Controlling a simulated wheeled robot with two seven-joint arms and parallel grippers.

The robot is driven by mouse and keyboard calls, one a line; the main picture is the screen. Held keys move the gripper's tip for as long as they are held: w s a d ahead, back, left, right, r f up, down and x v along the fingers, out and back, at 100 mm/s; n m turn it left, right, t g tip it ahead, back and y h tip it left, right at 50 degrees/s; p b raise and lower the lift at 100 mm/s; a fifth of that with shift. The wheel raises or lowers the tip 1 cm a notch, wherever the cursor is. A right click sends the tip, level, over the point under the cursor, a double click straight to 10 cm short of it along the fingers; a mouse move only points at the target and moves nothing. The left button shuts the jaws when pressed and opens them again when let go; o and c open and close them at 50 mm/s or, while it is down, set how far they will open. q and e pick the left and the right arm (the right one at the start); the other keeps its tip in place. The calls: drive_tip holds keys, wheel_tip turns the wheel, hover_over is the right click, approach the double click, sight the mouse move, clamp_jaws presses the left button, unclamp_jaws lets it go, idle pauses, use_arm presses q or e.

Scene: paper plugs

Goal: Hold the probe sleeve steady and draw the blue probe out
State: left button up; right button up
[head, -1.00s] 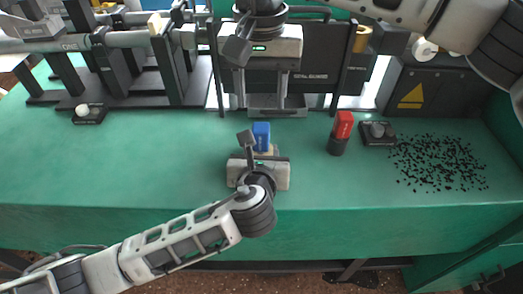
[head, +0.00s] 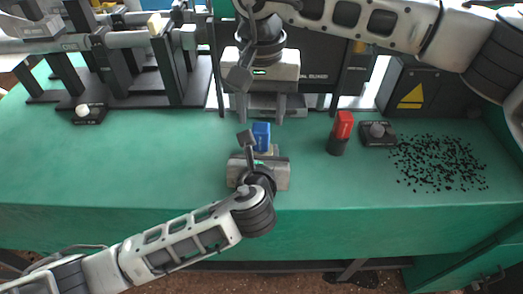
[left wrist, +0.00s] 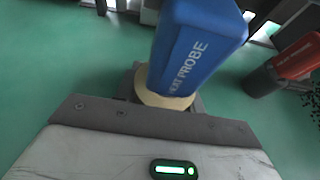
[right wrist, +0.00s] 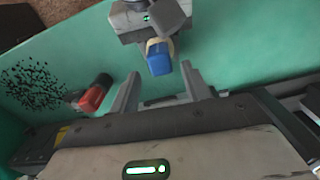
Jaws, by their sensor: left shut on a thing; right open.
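The blue probe (head: 261,136), marked HEAT PROBE in the left wrist view (left wrist: 197,48), stands upright above a beige collar (left wrist: 163,99), which seems to be part of the probe sleeve. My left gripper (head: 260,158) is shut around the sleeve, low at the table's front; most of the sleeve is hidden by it. My right gripper (head: 261,109) is open and empty, behind and above the probe. In the right wrist view the blue probe (right wrist: 159,62) lies just beyond the gap between the open fingers (right wrist: 160,88), not touching them.
A red plug in a black holder (head: 341,133) stands right of the probe. Right of it are a small black box with a grey knob (head: 378,133) and scattered black bits (head: 438,162). Dark machinery (head: 335,85) lines the back. The green table (head: 150,160) is clear at left.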

sight(261, 127)
drive_tip(key=shift+f, duration=1.5)
clamp_jaws()
